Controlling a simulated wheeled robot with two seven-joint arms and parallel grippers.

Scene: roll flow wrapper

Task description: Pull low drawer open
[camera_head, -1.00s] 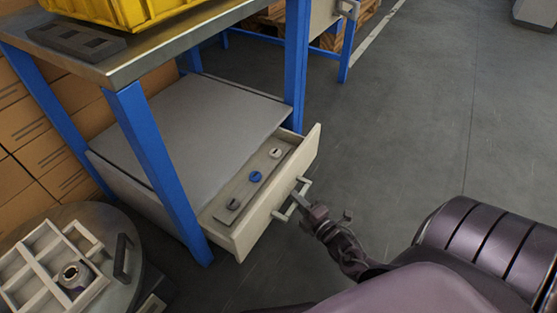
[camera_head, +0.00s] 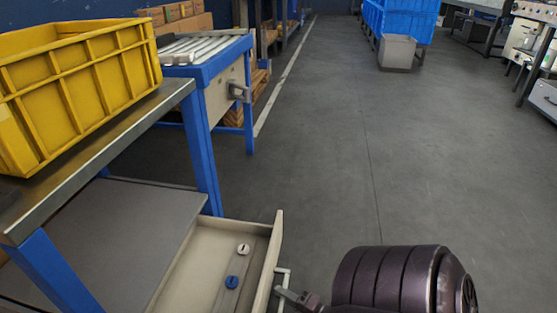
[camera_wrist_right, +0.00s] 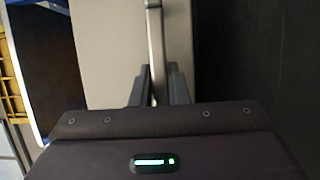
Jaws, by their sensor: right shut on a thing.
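The low drawer (camera_head: 200,268) is open under the blue-legged metal bench, its pale front panel (camera_head: 268,262) standing out to the right. Inside lie a white round piece (camera_head: 243,249) and a blue round piece (camera_head: 232,282) on a strip. My right gripper (camera_head: 287,294) is at the drawer's handle (camera_head: 284,276), partly cut off by the frame's bottom. In the right wrist view my right gripper (camera_wrist_right: 160,85) has its two dark fingers shut on the handle bar (camera_wrist_right: 155,45), with the pale drawer front behind it. My left gripper is not in view.
A yellow crate (camera_head: 85,80) stands on the bench top (camera_head: 110,135). A blue-framed roller table (camera_head: 205,60) stands behind it. Open grey floor (camera_head: 400,180) lies to the right, with a grey bin (camera_head: 397,52) far back.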

